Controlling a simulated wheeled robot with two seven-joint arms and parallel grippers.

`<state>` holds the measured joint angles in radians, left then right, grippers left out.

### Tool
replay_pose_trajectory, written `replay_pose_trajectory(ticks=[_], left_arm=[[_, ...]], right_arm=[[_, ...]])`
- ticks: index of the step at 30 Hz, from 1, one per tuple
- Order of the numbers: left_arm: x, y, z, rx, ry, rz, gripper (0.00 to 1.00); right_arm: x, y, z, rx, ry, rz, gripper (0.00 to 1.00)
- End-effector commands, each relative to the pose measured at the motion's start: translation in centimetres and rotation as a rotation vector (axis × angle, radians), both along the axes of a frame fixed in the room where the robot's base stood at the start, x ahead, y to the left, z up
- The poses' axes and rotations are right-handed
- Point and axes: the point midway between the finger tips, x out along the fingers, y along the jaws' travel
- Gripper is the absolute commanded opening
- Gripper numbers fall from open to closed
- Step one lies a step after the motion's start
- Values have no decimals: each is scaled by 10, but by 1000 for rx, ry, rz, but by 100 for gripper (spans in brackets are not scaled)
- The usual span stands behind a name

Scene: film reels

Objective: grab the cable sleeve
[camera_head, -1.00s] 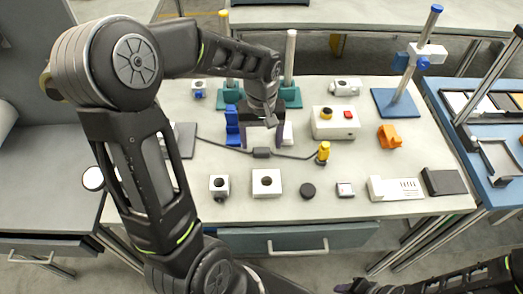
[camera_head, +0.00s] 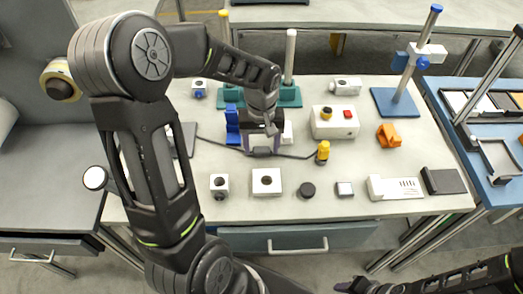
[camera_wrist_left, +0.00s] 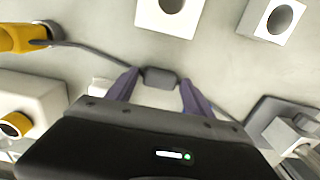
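The cable sleeve is a dark grey block (camera_wrist_left: 160,77) on a thin dark cable (camera_wrist_left: 95,52) lying across the table. In the left wrist view it sits between the two purple fingertips of my left gripper (camera_wrist_left: 159,83), with small gaps apparent on both sides. The fingers are apart, so the gripper is open. In the head view the left gripper (camera_head: 263,147) is low over the cable and largely hides the sleeve (camera_head: 262,152). My right arm shows at the bottom right edge of the head view; its fingers do not show.
A yellow plug end (camera_head: 323,152) stands right of the gripper. A blue stepped block (camera_head: 232,125) is close on its left. A white box with buttons (camera_head: 335,123) is behind right. White blocks with holes (camera_head: 267,182) and a black puck (camera_head: 307,190) are in front.

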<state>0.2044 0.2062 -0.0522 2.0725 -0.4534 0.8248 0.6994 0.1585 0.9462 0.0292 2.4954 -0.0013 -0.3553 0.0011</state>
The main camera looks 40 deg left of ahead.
Motion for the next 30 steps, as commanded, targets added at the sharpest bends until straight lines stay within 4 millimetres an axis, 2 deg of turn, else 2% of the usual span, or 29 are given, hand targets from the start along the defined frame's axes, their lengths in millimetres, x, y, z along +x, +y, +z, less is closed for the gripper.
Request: replay_pose_trajectory(ticks=[2,19,26,30], left_arm=[[0,0,0,0,0,0,53],[0,0,0,0,0,0,6],[0,0,0,0,0,0,5],[1,0,7,0,-2,0,5]], right_arm=[[0,0,0,0,0,0,36],[0,0,0,0,0,0,36],[0,0,0,0,0,0,36],[0,0,-1,0,0,0,36]])
